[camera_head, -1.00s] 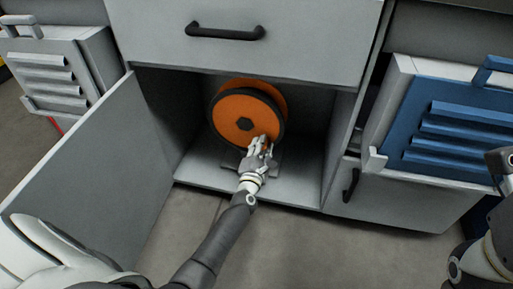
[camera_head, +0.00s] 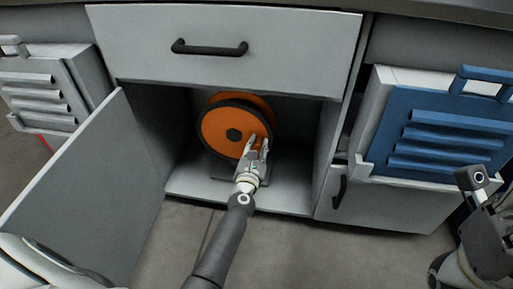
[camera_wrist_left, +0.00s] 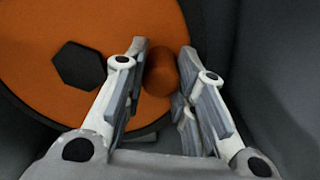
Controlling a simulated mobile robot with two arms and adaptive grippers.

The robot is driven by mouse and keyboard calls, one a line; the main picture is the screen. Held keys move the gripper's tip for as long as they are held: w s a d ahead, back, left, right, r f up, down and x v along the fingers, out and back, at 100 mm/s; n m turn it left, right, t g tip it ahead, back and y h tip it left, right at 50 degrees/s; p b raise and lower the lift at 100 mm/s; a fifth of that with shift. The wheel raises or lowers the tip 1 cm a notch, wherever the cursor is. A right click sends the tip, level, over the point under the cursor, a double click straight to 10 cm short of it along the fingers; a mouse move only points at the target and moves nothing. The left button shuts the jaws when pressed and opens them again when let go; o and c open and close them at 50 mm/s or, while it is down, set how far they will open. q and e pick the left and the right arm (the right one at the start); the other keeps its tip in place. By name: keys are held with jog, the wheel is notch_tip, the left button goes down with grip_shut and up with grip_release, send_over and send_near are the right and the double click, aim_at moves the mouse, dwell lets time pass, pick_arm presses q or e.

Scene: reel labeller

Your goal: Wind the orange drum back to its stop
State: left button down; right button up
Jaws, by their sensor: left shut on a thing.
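The orange drum (camera_head: 220,123) stands upright in the open cabinet, with a dark rim and a dark hexagonal hub. Its orange face also fills the upper left of the left wrist view (camera_wrist_left: 45,25). A short orange knob (camera_wrist_left: 160,72) stands out from the face, near the rim. My left gripper (camera_head: 261,146) is at the right side of the drum face, slightly below hub height. In the left wrist view, its fingers (camera_wrist_left: 167,75) are shut on the knob, one on each side. The stop cannot be made out. My right gripper's fingers do not show.
The cabinet door (camera_head: 95,190) hangs open on the left. A closed drawer (camera_head: 280,45) with a black handle is above the opening. The cabinet's side wall (camera_head: 328,150) is close to the right. A blue louvred box (camera_head: 440,135) stands further right.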

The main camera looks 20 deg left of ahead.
pick_arm(q)
jog(key=shift+w+r, duration=0.1)
jog(key=shift+r, duration=0.2)
jog(key=c, duration=1.2)
grip_release()
jog(key=shift+f, duration=0.15)
jog(key=shift+s+f, duration=0.1)
jog(key=shift+s, duration=0.3)
jog(key=v, duration=1.1)
jog(key=shift+s, duration=0.1)
